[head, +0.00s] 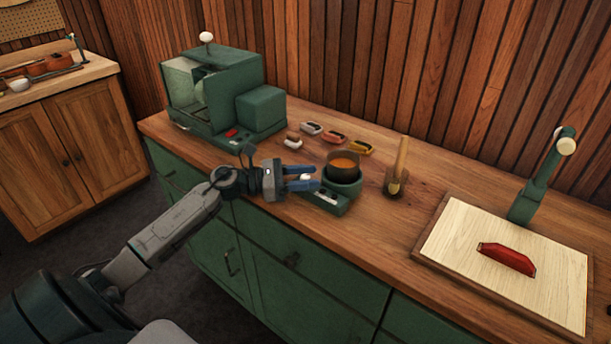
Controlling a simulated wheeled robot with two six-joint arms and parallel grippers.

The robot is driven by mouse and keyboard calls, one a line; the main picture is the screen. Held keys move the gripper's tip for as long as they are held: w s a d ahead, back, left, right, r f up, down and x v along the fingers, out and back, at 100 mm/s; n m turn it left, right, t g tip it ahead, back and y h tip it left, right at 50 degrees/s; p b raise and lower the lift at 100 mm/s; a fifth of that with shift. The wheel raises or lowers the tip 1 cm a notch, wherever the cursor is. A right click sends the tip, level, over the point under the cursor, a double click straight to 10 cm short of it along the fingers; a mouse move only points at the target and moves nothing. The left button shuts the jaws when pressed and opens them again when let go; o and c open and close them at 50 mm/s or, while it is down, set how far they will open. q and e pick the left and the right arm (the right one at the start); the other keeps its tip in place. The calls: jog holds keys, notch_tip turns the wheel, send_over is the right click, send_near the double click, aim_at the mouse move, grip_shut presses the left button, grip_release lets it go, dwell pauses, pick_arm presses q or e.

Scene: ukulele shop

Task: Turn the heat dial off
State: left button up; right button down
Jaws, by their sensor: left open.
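A small green heater (345,190) stands near the front edge of the wooden counter, with a dark pot (342,168) of amber contents on it. Its low control part reaches out to the left and front. A small white knob (306,177), which looks like the heat dial, shows at the left end of that part. My left gripper (318,178) comes in from the left with its blue fingers open, one on each side of the white knob. I cannot tell whether the fingers touch it. The dial's marking is too small to read. My right gripper is not in view.
A brush (400,165) stands upright in a holder right of the pot. Several small coloured pieces (335,137) lie behind the gripper. A large green machine (222,95) stands at the back left. A pale board (455,235) with a red piece (507,259) lies at right.

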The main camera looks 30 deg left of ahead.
pick_arm(q)
jog(key=c, duration=0.9)
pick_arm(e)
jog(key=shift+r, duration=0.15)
pick_arm(q)
jog(key=shift+s+r+n+t+y+p, duration=0.1)
jog(key=shift+r+n+t+y+p, duration=0.05)
jog(key=shift+n+t+y+p, duration=0.55)
jog(key=n+t+y+p, duration=0.2)
jog(key=y+p, duration=0.1)
jog(key=shift+r+p, duration=0.2)
jog(key=shift+p, duration=0.1)
jog(key=shift+f+n+t+y+p, duration=0.25)
jog(key=shift+n+t+y+p, duration=0.25)
jog(key=shift+n+y+p, duration=0.15)
jog(key=shift+f, duration=0.1)
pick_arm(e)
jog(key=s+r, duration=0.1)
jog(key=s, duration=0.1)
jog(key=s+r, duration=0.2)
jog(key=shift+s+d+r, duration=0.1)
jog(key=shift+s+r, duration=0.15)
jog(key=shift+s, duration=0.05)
pick_arm(q)
jog(key=o, duration=0.9)
